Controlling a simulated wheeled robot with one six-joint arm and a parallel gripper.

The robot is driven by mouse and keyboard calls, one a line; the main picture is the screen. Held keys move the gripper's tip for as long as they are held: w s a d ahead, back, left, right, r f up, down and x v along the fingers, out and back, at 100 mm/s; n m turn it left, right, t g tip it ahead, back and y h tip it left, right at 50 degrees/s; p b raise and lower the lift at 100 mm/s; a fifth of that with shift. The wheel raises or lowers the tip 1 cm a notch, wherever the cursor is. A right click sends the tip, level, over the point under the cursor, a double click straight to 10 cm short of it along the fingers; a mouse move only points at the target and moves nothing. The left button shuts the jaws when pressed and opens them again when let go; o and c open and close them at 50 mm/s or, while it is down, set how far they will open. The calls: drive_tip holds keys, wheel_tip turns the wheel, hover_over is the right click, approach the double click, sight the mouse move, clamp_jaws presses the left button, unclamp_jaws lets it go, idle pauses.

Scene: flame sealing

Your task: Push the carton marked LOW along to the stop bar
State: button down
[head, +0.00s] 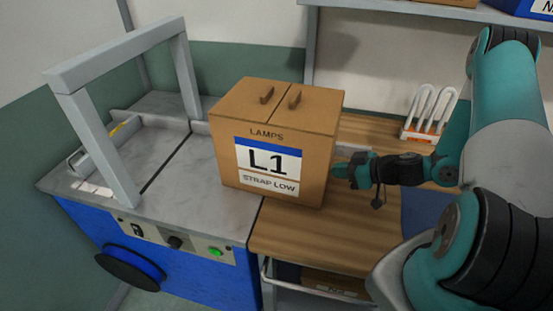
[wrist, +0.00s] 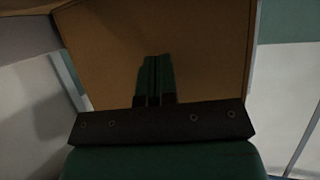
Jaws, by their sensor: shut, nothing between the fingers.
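The carton (head: 285,188) is a brown box marked LAMPS, L1 and STRAP LOW, with two brown tabs on its top. It stands upright across the join between the grey machine top (head: 205,205) and the wooden bench. My gripper (head: 338,171) is shut and empty at the carton's right side, with its fingertips at or very close to that face. In the wrist view the closed fingers (wrist: 155,75) point at the brown carton face (wrist: 205,50); I cannot tell whether they touch. A low grey bar (head: 85,152) lies at the machine's far left, beyond the arch; I cannot tell whether it is the stop bar.
A grey arch (head: 120,55) spans the machine top left of the carton. The top between them is clear. The wooden bench (head: 300,235) lies under and right of the carton. A rack of white lamps (head: 430,115) stands behind my arm. Controls (head: 175,242) line the machine's front.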

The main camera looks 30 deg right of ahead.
drive_tip(key=shift+w+a+b, duration=0.45)
drive_tip(key=shift+w+a, duration=1.3)
drive_tip(key=shift+a, duration=0.15)
drive_tip(key=shift+w+a+b, duration=0.45)
drive_tip(key=shift+w+a, duration=1.25)
drive_tip(key=shift+a, duration=0.15)
drive_tip(key=shift+s+d+f+b, duration=0.1)
drive_tip(key=shift+s+d+b, duration=0.25)
drive_tip(key=shift+s+d, duration=0.5)
drive_tip(key=shift+s+d+b, duration=0.35)
drive_tip(key=shift+s+d, duration=0.3)
drive_tip(key=shift+d, duration=0.35)
drive_tip(key=shift+s+d, duration=0.45)
